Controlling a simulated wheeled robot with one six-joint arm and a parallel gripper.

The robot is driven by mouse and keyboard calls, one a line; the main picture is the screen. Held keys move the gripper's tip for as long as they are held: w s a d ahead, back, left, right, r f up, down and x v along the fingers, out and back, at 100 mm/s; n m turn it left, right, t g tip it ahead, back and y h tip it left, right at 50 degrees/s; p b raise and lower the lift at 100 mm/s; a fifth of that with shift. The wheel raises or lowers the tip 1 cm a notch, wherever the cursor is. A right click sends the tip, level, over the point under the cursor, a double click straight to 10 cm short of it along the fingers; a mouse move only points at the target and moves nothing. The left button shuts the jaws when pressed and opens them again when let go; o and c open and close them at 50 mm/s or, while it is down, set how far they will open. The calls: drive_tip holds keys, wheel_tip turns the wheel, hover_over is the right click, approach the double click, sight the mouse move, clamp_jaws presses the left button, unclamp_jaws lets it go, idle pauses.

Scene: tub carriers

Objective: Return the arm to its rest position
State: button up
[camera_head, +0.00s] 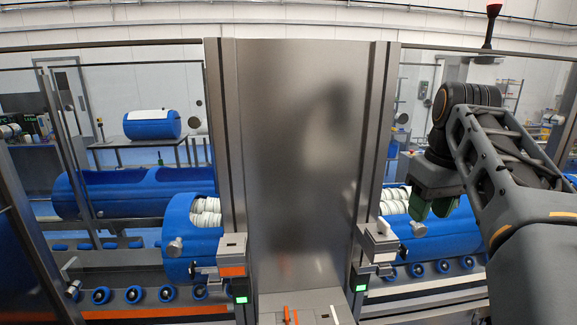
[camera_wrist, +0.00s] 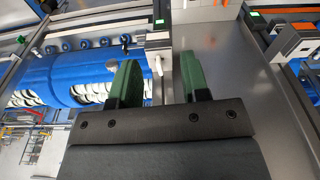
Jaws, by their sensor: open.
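My gripper (camera_head: 432,208) is at the right in the head view, at the end of my raised arm. Its two green fingers point down and are apart. In the wrist view my gripper (camera_wrist: 158,82) shows both green fingers spread with nothing between them. It hangs in front of the blue tub (camera_head: 425,240) on the right side of the steel column, and hides part of it. I cannot tell the exact gap between the fingers and the tub.
A wide steel column (camera_head: 300,150) stands in the middle. Left of it, a blue tub (camera_head: 190,250) with white rolls sits on a roller conveyor (camera_head: 120,275). Latch boxes with green lights flank the column. A blue drum (camera_head: 152,126) lies on a back table.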

wheel_tip(320, 180, down, 10)
drive_tip(key=w+f+m+t, duration=0.1)
drive_tip(key=w+m+t, duration=0.1)
drive_tip(key=m, duration=0.1)
drive_tip(key=s+a+f+t, duration=0.1)
drive_tip(key=s+a+f, duration=0.7)
drive_tip(key=s+f, duration=0.3)
drive_tip(key=shift+s+a+f+n, duration=0.25)
drive_tip(key=shift+f+n, duration=0.15)
drive_tip(key=shift+f, duration=0.35)
